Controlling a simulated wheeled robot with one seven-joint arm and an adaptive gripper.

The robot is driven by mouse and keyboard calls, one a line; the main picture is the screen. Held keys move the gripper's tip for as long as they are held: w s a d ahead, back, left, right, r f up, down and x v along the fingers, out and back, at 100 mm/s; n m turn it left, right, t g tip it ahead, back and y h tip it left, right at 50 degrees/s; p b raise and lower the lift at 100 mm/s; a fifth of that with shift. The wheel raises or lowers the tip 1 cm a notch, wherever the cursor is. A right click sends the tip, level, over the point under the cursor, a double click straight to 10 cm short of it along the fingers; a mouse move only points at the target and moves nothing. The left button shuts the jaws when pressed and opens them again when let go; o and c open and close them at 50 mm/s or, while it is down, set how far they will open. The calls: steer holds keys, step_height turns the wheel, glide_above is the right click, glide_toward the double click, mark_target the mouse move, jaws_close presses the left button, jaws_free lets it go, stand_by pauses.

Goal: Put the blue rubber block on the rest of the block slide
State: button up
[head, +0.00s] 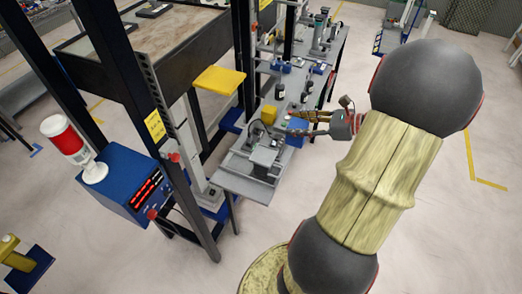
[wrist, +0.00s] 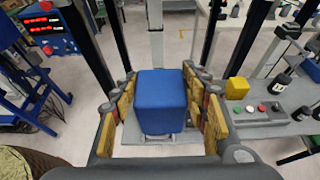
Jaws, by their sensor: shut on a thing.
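The blue rubber block (wrist: 160,100) is between the padded fingers of my gripper (wrist: 160,108) in the wrist view, with its top face toward the camera. My gripper is shut on it. In the head view my gripper (head: 308,122) is at the near end of a long grey bench, and part of the block (head: 295,131) shows as a blue patch beside the fingers. A grey fixture (head: 265,157) on the bench end, to the lower left of the gripper, looks like the block slide. Its rest is not clearly seen. In the wrist view a grey plate (wrist: 128,138) shows below the block, partly hidden by it.
A yellow block (wrist: 237,87) and a button box (wrist: 258,114) stand right of the gripper in the wrist view. A dark-posted frame (head: 165,130) rises left of the bench. Open floor lies right of the bench.

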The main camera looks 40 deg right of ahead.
steer(key=shift+w+a+f+b, duration=0.8)
steer(key=shift+w+a+f, duration=0.2)
steer(key=shift+w+f, duration=0.8)
steer(key=shift+w+a+f+b, duration=0.9)
steer(key=shift+w+f, duration=0.5)
steer(key=shift+f, duration=0.65)
steer(key=shift+w+a+f+b, duration=0.75)
steer(key=shift+w+a+f, duration=0.3)
steer(key=shift+w+f, duration=0.75)
steer(key=shift+s+f, duration=0.2)
steer(key=shift+s, duration=0.05)
steer(key=shift+f, duration=0.1)
steer(key=o, duration=1.3)
steer(key=shift+o, duration=0.2)
